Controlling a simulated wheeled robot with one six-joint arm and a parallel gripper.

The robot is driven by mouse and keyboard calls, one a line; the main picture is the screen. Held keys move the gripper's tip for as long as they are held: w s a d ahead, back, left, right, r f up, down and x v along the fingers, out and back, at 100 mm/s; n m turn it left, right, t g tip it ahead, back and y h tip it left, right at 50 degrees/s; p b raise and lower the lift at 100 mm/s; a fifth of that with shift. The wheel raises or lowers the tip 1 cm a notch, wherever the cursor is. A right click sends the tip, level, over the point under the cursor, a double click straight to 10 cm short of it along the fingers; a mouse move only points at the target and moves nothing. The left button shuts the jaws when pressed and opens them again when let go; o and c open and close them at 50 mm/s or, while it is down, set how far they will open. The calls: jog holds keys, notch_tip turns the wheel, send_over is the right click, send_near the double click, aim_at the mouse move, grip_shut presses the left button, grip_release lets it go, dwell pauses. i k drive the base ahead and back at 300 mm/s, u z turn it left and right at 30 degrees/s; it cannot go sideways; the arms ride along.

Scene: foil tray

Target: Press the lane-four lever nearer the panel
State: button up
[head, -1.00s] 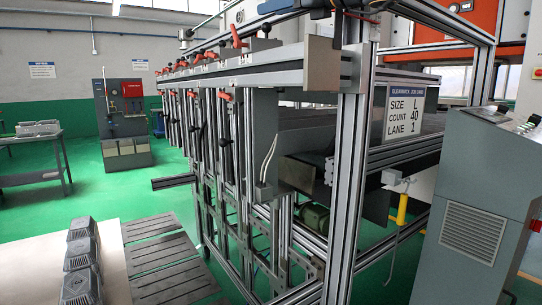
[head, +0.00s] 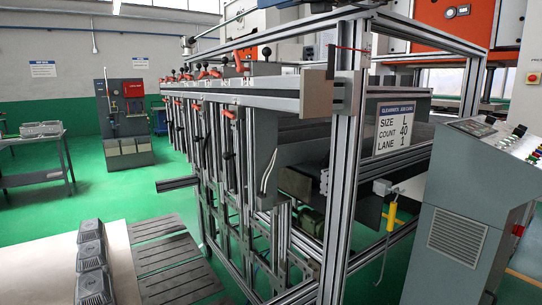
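A row of levers with black knobs (head: 266,52) and red handles (head: 238,60) runs along the top rail (head: 240,88) of an aluminium frame machine. The levers crowd together toward the far left end, and I cannot tell which one is lane four. A grey control panel (head: 500,140) with coloured buttons stands at the right, on a cabinet. A job card (head: 394,128) on the frame reads size L, count 40, lane 1. My gripper is not in view.
Frame posts (head: 345,180) stand between the levers and the control cabinet (head: 462,228). A yellow-handled hook (head: 391,217) hangs beside the cabinet. Stacked foil trays (head: 92,262) stand at lower left, beside grey slatted mats (head: 172,260). Green floor is open at left, before a metal table (head: 35,160).

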aim_at(238, 60)
jog(key=k, duration=0.9)
